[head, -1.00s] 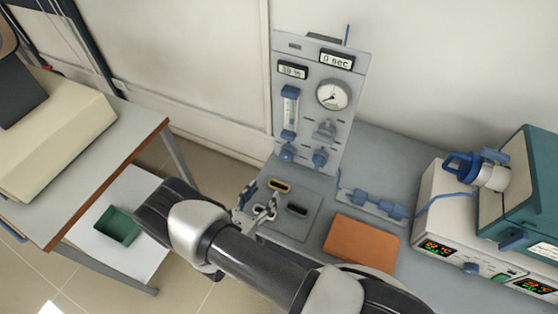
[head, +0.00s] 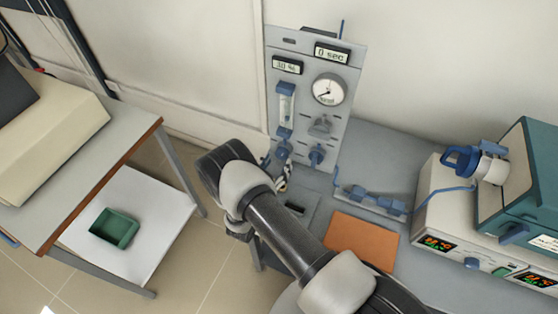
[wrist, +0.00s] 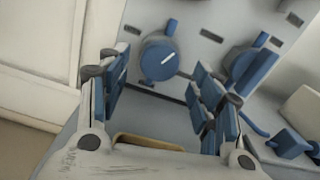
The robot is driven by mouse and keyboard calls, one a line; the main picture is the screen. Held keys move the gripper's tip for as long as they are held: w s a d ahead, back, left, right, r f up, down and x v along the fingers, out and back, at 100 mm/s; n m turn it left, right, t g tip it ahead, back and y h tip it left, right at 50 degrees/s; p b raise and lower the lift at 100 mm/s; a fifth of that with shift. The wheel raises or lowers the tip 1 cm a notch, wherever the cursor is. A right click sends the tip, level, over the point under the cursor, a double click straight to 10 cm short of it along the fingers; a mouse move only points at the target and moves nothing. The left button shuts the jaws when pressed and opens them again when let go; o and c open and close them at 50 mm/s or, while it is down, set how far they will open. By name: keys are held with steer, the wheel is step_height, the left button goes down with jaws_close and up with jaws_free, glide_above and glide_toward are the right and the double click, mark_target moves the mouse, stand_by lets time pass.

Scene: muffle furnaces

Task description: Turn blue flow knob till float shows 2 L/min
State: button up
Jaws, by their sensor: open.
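The grey gas panel (head: 343,115) stands upright on the bench in the head view. Its flow tube (head: 286,105) has blue end caps; the float level is too small to read. The blue flow knob (head: 283,149) sits below the tube, partly close behind my gripper (head: 274,172). In the wrist view this round blue knob (wrist: 158,62) has a white pointer mark tilted up and right. My gripper (wrist: 160,82) is open and empty, its blue-padded fingers to either side of the knob in the picture and apparently short of it.
A second blue knob (head: 317,155) is close on the right; it also shows beside my right finger in the wrist view (wrist: 242,62). A pressure dial (head: 329,90) is above. An orange pad (head: 362,241) and furnace (head: 530,190) are to the right.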

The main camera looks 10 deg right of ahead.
steer(key=shift+x, duration=1.25)
steer(key=shift+c, duration=0.4)
steer(key=c, duration=1)
steer(key=shift+n+b, duration=0.55)
steer(key=shift+n, duration=0.15)
steer(key=o, duration=1.1)
steer(key=shift+a, duration=0.1)
steer(key=v, duration=1.2)
